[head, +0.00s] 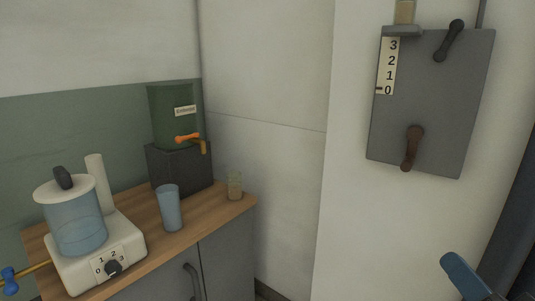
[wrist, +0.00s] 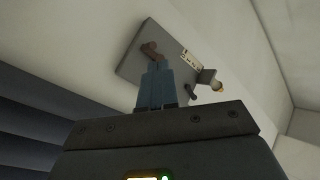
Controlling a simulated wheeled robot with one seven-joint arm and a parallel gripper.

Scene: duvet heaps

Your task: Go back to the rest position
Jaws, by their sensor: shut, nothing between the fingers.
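My gripper (wrist: 160,66) has two blue fingers, which lie together, shut and empty, in the wrist view. In the head view only a blue part of it (head: 463,275) shows at the lower right, below the grey wall panel (head: 452,95). The panel also shows beyond my fingertips in the wrist view (wrist: 134,65). Its brown lever (head: 412,148) hangs downward; in the wrist view the lever (wrist: 150,48) appears just past the fingertips, with a gap that I cannot judge. A black lever (head: 448,41) at the panel's top points up to the right.
A wooden counter (head: 185,246) at the left bears a white blender-like machine (head: 105,262), a blue cup (head: 169,208), a green dispenser (head: 172,115) with an orange tap, and a small glass (head: 235,187). A dark upright structure (head: 515,225) stands at the right edge.

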